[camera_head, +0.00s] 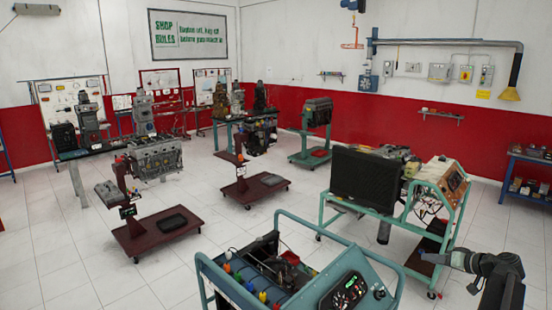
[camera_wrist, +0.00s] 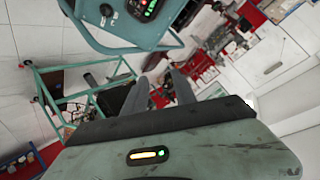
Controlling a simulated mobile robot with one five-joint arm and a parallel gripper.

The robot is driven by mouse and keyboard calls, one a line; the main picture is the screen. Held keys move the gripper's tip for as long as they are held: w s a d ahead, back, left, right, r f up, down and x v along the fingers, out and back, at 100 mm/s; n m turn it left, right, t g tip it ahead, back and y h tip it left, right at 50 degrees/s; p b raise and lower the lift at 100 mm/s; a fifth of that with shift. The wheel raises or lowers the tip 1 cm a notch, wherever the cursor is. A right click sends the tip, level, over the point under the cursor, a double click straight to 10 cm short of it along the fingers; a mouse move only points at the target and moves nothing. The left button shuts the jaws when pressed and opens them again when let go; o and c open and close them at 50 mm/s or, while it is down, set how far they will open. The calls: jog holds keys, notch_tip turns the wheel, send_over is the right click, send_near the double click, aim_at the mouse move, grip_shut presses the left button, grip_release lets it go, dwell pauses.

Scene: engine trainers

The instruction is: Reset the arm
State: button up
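My arm is at the lower right of the head view, reaching left from the picture's edge. My gripper (camera_head: 432,258) is at its left end, in front of the teal-framed engine trainer (camera_head: 452,236). In the wrist view, the two grey fingers of my gripper (camera_wrist: 161,92) stand apart with a gap between them. Nothing is held between them. The wrist view is tilted, and my own grey-green housing with a small lit indicator fills its lower part.
A teal cart with a gauge panel (camera_head: 345,291) stands in front. Engine stands on dark red bases (camera_head: 171,225) are at the left and middle. A blue shelf (camera_head: 527,181) is by the right wall. White tiled floor (camera_head: 502,228) is clear at the right.

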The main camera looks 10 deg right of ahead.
jog(key=w+a+f+n+g+y, duration=0.1)
jog(key=w+a+f+g, duration=0.15)
jog(key=a, duration=0.65)
jog(key=w+a+f+g, duration=0.1)
jog(key=w+a+f, duration=0.15)
jog(key=a, duration=0.65)
jog(key=w+a+f+n+g+y, duration=0.1)
jog(key=w+a+f+g, duration=0.15)
jog(key=a, duration=0.55)
jog(key=s+a+f+n+g+h, duration=0.1)
jog(key=s+a+f+g+h, duration=0.1)
jog(key=a, duration=0.8)
jog(key=s+a+f+g+h, duration=0.1)
jog(key=s+a, duration=0.2)
jog(key=a, duration=0.6)
jog(key=s+a+f+n+g+h, duration=0.1)
jog(key=s+a+f+g+h, duration=0.1)
jog(key=a, duration=0.8)
notch_tip(320, 180, down, 30)
jog(key=s+b, duration=0.2)
jog(key=b, duration=2.8)
jog(key=shift+s+g, duration=0.2)
jog(key=shift+g, duration=0.2)
jog(key=shift+d, duration=0.1)
